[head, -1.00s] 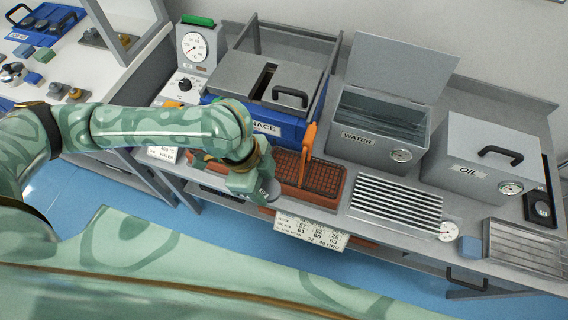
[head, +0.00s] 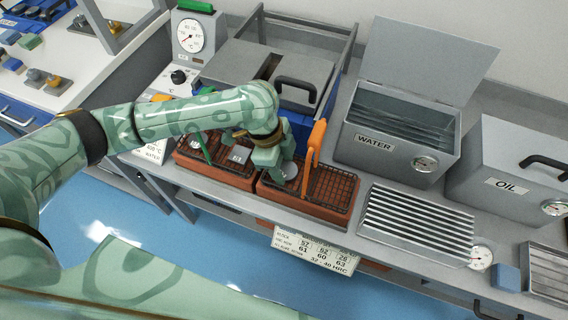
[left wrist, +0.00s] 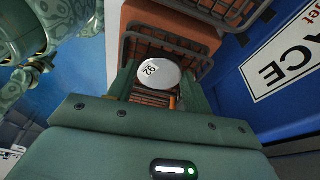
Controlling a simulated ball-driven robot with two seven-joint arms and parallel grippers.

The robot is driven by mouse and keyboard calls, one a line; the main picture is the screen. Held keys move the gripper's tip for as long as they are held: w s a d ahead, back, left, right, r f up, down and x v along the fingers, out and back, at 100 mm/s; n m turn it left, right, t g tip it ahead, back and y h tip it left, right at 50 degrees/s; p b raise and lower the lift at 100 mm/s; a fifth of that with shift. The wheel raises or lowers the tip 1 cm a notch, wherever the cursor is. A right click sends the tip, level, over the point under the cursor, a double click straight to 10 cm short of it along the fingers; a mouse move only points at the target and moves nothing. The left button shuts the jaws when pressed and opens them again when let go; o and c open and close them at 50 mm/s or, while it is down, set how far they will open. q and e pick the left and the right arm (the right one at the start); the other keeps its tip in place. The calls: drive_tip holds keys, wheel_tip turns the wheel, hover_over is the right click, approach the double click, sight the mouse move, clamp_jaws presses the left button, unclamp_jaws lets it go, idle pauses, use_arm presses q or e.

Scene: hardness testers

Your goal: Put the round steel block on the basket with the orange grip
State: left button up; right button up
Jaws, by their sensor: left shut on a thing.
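The round steel block (head: 287,171) is a pale disc between the fingers of my left gripper (head: 275,165), which is shut on it. The block also shows in the left wrist view (left wrist: 158,73), its marked face toward the camera. The basket with the orange grip (head: 335,203) is a dark wire mesh tray on a red-brown slab. Its orange grip (head: 315,147) rises just right of my left gripper. The block is over the left part of this basket; I cannot tell whether it touches the mesh. My right gripper is not in view.
A second basket with a green grip (head: 199,144) sits just left, with a square steel block (head: 238,154) in it. The blue furnace with its grey top (head: 250,75) stands behind. A slatted rack (head: 415,225), the water tank (head: 385,155) and the oil tank (head: 500,185) are to the right.

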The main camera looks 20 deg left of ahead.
use_arm(q)
drive_tip(key=shift+r, duration=0.1)
drive_tip(key=o, duration=1)
drive_tip(key=p+v, duration=0.6)
drive_tip(key=v, duration=0.6)
drive_tip(key=shift+p, duration=0.4)
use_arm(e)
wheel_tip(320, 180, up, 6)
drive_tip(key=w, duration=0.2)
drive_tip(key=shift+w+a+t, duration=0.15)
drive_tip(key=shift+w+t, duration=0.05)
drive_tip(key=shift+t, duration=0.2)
